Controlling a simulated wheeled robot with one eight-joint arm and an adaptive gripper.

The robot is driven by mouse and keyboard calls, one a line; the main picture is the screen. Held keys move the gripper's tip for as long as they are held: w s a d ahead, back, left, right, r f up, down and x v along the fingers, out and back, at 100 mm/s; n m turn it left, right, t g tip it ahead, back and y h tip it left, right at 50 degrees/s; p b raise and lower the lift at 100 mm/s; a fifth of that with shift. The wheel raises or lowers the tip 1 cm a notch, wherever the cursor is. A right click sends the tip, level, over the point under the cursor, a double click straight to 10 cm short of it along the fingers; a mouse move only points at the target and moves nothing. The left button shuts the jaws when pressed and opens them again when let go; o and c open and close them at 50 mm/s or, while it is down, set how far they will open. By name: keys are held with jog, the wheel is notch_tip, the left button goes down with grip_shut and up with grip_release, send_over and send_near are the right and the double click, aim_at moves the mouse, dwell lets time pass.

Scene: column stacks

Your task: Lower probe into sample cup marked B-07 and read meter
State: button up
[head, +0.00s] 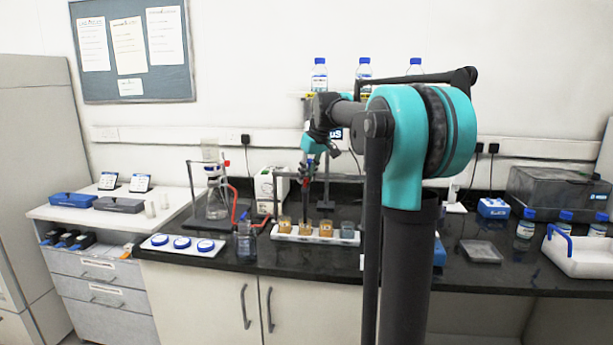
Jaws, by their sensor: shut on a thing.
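My gripper (307,172) is above the row of sample cups, in front of the white meter-like box. It is shut on a dark, thin probe (304,208), which points down toward the cups. The sample cups stand in a white rack (317,239): an amber cup (284,226) at the left, more amber cups (326,228) in the middle and a grey cup (347,230) at the right. The probe tip is at or just above a middle cup; I cannot tell whether it is inside. The marking B-07 is not readable. A white and green box (267,188) stands behind; its reading is not visible.
A clear bottle (246,241) stands left of the rack, beside a tray with blue-rimmed dishes (183,244). A flask on a stand (215,195) with red tubing is behind. My arm hides the bench to the right of the rack. A white carrier (580,256) is far right.

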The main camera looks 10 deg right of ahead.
grip_shut()
jog(key=shift+r, duration=3.1)
jog(key=o, duration=0.9)
grip_release()
jog(key=v, duration=1.2)
